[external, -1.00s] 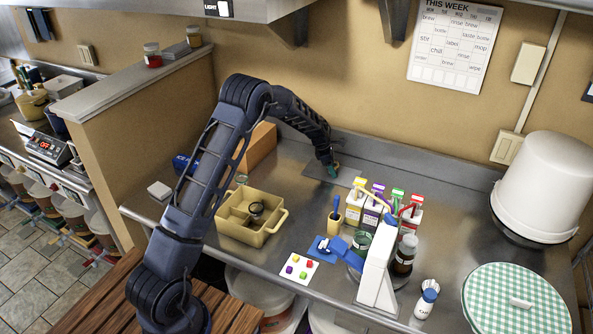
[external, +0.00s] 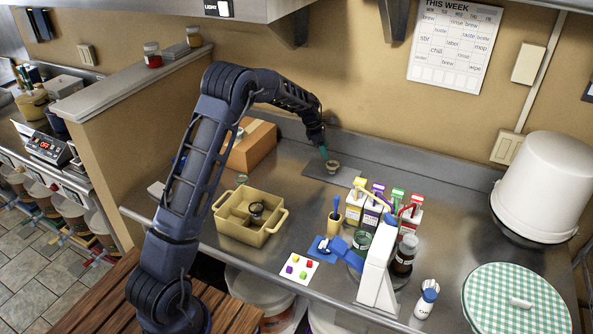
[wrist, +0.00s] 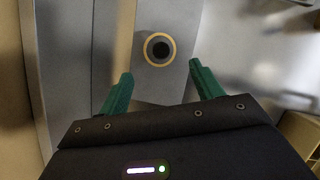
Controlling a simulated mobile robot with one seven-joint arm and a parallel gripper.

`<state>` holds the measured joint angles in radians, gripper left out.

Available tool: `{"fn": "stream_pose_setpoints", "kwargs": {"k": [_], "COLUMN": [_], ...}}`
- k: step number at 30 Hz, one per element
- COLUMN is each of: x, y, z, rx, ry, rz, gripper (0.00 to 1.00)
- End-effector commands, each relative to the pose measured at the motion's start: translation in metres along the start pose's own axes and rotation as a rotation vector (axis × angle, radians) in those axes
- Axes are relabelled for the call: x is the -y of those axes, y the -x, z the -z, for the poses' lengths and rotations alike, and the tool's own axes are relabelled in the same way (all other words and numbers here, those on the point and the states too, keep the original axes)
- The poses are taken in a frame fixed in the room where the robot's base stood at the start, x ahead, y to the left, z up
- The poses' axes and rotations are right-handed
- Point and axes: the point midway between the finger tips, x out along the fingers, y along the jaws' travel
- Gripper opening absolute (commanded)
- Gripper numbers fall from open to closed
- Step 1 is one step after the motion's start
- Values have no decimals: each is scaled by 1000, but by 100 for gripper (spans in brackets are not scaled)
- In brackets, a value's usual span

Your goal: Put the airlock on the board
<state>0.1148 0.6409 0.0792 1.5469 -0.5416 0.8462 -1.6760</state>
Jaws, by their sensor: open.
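The airlock (external: 333,166), a small tan-rimmed round piece with a dark centre, stands on the grey board (external: 314,170) at the back of the counter. In the wrist view the airlock (wrist: 160,49) appears as a tan ring around a dark disc, apart from the fingers, with the board (wrist: 181,18) under it. My gripper (external: 324,153) is open and empty, just above and to the left of the airlock. Its green fingers (wrist: 161,72) are spread wide in the wrist view, with nothing between their tips.
A tan divided caddy (external: 228,229) with a dark round item inside stands front left. A cardboard box (external: 252,146) is behind it. Several colored cartons (external: 355,207) and a white stand (external: 375,270) are right of the board. A white bucket (external: 541,190) is far right.

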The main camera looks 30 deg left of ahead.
Motion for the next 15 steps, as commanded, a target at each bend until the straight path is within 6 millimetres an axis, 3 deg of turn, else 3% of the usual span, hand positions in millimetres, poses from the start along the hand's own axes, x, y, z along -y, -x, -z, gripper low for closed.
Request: {"fn": "stream_pose_setpoints", "kwargs": {"k": [10, 15], "x": [8, 35], "y": [35, 84], "z": [1, 4], "rx": [-2, -13], "ry": [-41, -185], "rz": [-6, -25], "gripper": [65, 65]}}
